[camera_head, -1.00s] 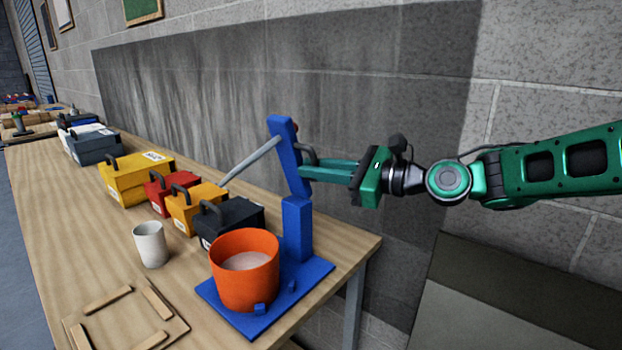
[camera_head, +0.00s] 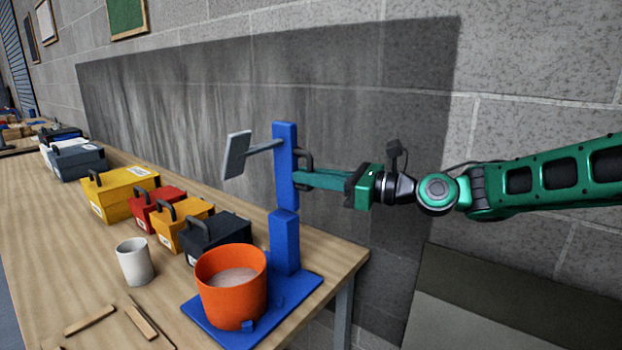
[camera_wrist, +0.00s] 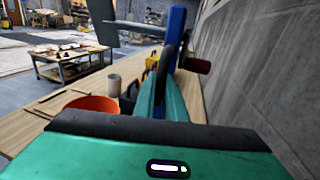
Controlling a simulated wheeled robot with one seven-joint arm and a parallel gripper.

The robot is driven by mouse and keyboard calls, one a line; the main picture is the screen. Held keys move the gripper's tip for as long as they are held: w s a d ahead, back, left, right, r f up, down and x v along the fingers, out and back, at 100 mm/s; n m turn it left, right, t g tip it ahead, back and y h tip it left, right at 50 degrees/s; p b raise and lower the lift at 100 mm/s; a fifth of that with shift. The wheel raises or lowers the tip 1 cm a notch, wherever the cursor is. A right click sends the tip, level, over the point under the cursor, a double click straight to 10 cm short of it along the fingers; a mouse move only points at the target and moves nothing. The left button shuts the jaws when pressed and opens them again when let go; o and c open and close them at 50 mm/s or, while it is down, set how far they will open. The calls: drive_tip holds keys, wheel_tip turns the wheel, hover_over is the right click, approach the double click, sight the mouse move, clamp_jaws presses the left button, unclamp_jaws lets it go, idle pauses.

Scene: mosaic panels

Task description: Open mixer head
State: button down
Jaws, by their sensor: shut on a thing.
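The mixer has a blue base plate (camera_head: 201,329), a blue post (camera_head: 285,247) and a blue head (camera_head: 285,165) that stands upright on the post. A grey arm with a flat grey paddle (camera_head: 237,155) sticks out from the head, clear above the orange bowl (camera_head: 232,310). The bowl sits on the base and holds pale contents. My gripper (camera_head: 304,177) is at the right side of the head, shut on its dark handle (camera_head: 304,160). In the wrist view the fingers (camera_wrist: 162,95) reach to the handle, beside the blue head (camera_wrist: 174,40).
A white cup (camera_head: 134,262) stands left of the bowl. Several toolboxes, among them a dark one (camera_head: 216,236) and a yellow one (camera_head: 120,190), line the table by the wall. Wooden strips (camera_head: 90,320) lie at the front. The wall (camera_head: 400,110) is close behind my arm.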

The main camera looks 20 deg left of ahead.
drive_tip(key=shift+w+d+r, duration=0.1)
drive_tip(key=shift+w+r, duration=0.1)
drive_tip(key=shift+w, duration=0.1)
drive_tip(key=c, duration=1.9)
unclamp_jaws()
drive_tip(key=shift+o, duration=0.5)
drive_tip(key=shift+s+f, duration=0.1)
drive_tip(key=shift+s, duration=0.05)
drive_tip(key=d, duration=1)
drive_tip(key=shift+d, duration=0.4)
